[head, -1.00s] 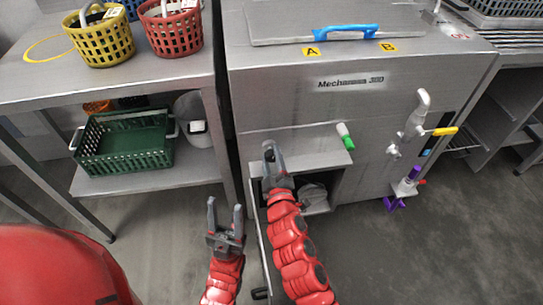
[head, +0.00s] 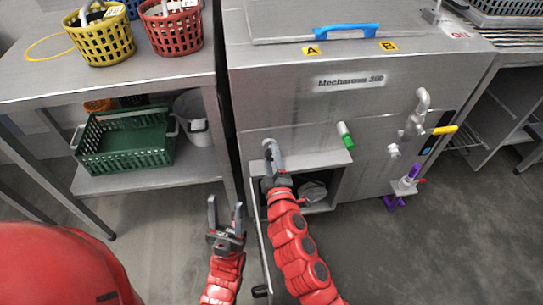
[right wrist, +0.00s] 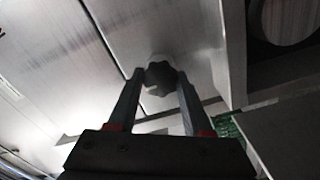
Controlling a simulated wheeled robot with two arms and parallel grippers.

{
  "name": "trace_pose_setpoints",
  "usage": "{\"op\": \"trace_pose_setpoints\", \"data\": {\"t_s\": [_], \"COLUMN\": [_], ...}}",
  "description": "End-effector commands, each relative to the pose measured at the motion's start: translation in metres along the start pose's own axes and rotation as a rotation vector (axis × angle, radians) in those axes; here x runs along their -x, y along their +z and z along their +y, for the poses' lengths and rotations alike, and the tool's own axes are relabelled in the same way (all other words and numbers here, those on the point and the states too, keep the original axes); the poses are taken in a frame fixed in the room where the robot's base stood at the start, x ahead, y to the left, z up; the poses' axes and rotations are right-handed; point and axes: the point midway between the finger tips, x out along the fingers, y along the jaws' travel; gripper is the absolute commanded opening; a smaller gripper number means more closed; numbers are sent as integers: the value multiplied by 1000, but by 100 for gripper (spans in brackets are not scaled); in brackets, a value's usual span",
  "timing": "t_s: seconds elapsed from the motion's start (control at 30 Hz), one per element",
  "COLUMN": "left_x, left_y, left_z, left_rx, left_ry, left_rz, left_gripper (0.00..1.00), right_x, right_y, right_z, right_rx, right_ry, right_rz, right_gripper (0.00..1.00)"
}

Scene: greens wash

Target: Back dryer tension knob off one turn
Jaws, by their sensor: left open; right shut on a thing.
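A dark lobed knob (right wrist: 160,76) sits between the fingertips of my right gripper (right wrist: 157,82) in the right wrist view. The fingers touch it from both sides, so the gripper is shut on it. In the head view, my right gripper (head: 272,157) is at the lower left front of the steel machine (head: 290,100), just above the open compartment. The knob is mostly hidden there by the fingers. Any turning mark on it is too dark to read. My left gripper (head: 226,218) is open and empty, low in front of the gap beside the machine.
A steel table (head: 40,95) at left carries yellow (head: 102,38) and red (head: 174,30) baskets. A green crate (head: 125,145) and a white bucket (head: 194,125) are on its lower shelf. A green-tipped handle (head: 346,136) juts out right of my right gripper.

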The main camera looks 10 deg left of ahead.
Motion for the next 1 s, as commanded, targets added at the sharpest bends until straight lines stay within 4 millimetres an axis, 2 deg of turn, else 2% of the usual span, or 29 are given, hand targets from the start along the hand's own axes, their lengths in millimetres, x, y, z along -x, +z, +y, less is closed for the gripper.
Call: {"op": "trace_pose_setpoints", "data": {"t_s": [0.03,0.2,0.57,0.67,0.77,1.0], "left_x": [0,0,-1,-2,-5,-8], "left_y": [0,0,0,0,-1,-1], "left_z": [0,0,0,0,0,0], "left_rx": [0,0,0,0,0,0], "left_ry": [0,0,0,0,0,0], "left_rz": [0,0,0,0,0,0], "left_gripper": [50,50,50,50,50,50], "right_x": [0,0,4,16,35,93], "right_y": [0,0,0,0,0,2], "right_z": [-1,-1,-1,-1,0,-2], "right_rx": [-1,-1,-1,-1,-2,0], "right_ry": [-2,-2,-2,-4,-4,-6], "right_rz": [-1,-1,0,0,-1,-3], "right_gripper": [52,80,80,80,80,80]}}
